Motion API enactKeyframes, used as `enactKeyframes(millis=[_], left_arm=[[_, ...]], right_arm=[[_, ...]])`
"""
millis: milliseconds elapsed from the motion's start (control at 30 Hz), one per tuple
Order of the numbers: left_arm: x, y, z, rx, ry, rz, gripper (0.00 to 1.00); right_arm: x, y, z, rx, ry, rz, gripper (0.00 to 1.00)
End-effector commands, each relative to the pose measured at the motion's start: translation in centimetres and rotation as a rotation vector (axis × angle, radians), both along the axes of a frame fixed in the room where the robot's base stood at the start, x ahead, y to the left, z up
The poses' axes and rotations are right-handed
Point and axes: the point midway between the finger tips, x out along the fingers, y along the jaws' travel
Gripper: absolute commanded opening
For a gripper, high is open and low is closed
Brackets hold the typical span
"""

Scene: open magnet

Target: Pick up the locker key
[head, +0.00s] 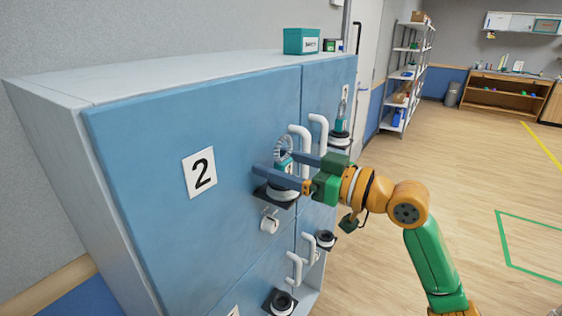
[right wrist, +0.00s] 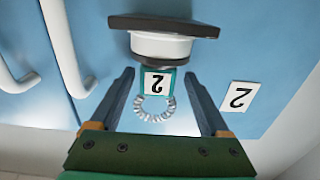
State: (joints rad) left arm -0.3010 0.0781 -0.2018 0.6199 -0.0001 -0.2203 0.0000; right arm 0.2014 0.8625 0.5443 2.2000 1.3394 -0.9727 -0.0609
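The locker key has a teal tag marked 2 and a pale coiled ring. In the head view the key (head: 283,146) stands on a round white and black holder (head: 283,194) on the blue locker door marked 2. In the right wrist view the key's tag (right wrist: 157,82) touches the white holder (right wrist: 160,46), and its coil lies towards my palm. My right gripper (head: 277,163) is open, with one finger on each side of the key. In the right wrist view the gripper (right wrist: 159,74) shows gaps between both fingers and the tag. My left gripper is not in view.
White door handles (head: 300,150) stick out just right of the key. A teal box (head: 301,41) stands on the locker top. The floor to the right is open.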

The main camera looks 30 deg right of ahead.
Motion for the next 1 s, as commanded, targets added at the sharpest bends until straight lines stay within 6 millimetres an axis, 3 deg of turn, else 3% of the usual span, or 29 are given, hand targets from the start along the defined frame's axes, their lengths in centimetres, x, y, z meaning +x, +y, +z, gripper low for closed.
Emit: enactKeyframes(millis=[33, 300, 667, 800, 1000], left_arm=[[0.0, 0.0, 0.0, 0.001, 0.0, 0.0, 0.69], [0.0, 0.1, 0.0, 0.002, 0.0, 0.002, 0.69], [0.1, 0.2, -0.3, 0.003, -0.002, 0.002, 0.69], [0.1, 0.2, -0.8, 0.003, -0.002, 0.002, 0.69], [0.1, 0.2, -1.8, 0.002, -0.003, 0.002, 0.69]], right_arm=[[0.0, 0.0, 0.0, 0.0, 0.0, 0.0, 0.69], [0.0, 0.0, 0.0, 0.0, 0.001, -0.001, 0.0], [0.0, 0.0, 0.9, -0.004, -0.003, -0.001, 0.0], [-0.2, -0.2, 3.4, -0.007, -0.006, -0.005, 0.0], [-4.7, -2.0, 9.0, -0.004, -0.007, -0.008, 0.0]])
